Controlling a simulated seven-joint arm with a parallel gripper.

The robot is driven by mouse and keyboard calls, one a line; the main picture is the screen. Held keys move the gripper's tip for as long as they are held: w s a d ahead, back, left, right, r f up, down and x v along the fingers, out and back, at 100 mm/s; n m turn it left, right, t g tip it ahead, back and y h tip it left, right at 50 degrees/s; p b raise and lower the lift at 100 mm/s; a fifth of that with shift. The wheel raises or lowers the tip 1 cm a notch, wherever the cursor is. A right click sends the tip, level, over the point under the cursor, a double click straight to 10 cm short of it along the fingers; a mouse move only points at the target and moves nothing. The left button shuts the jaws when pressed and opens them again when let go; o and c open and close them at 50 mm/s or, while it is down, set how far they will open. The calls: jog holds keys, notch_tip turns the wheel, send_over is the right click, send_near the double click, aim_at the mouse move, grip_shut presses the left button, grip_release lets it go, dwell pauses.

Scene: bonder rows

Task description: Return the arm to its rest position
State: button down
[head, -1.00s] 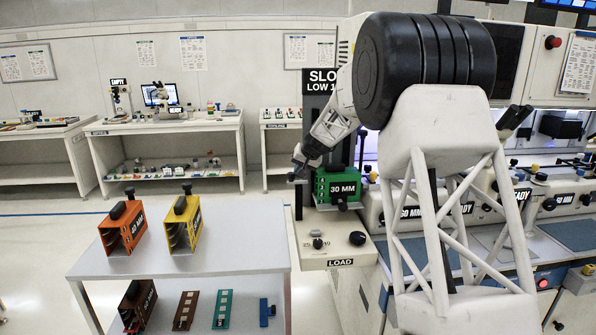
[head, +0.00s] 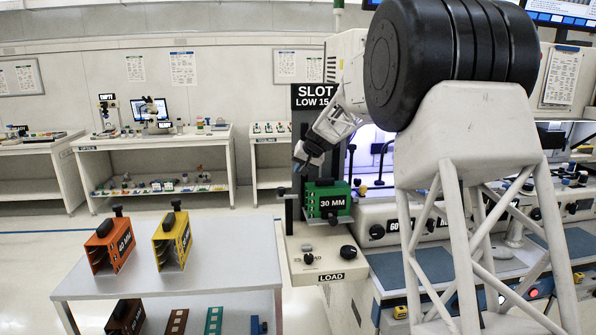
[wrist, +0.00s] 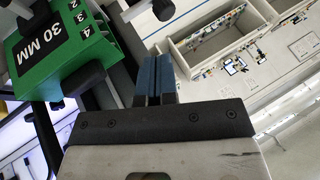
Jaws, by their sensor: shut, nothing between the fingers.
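My gripper (head: 300,165) is at the end of my raised white arm, just left of and above the green 30 MM magazine (head: 327,201). In the wrist view my gripper's blue fingers (wrist: 155,78) are together with nothing between them. The green magazine (wrist: 58,45) shows at the upper left of the wrist view, beside the fingers. It sits upright at the load station under the black SLOT sign (head: 315,97). The fingers look apart from it, though the exact gap is hard to tell.
An orange magazine (head: 110,245) and a yellow magazine (head: 172,241) stand on the grey cart (head: 225,262) at lower left. The LOAD panel (head: 325,265) with knobs lies below the green magazine. White benches (head: 155,143) stand behind. The floor between cart and benches is open.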

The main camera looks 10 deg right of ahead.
jog(key=s+r+g+h, duration=0.1)
jog(key=s+r, duration=0.1)
jog(key=s, duration=1.6)
jog(key=s+r+g+h, duration=0.1)
jog(key=s+r, duration=0.2)
jog(key=s, duration=1.5)
jog(key=s+d+f+h, duration=0.1)
jog(key=s+f, duration=0.2)
jog(key=s, duration=0.7)
jog(key=s+d+f+h, duration=0.1)
jog(key=s+f, duration=0.2)
jog(key=s, duration=0.7)
jog(key=s+d+f+n+g, duration=0.1)
jog(key=s+f, duration=0.3)
jog(key=s, duration=0.6)
jog(key=shift+s+h, duration=0.3)
jog(key=shift+h, duration=0.1)
jog(key=c, duration=1.8)
grip_release()
jog(key=shift+d, duration=0.1)
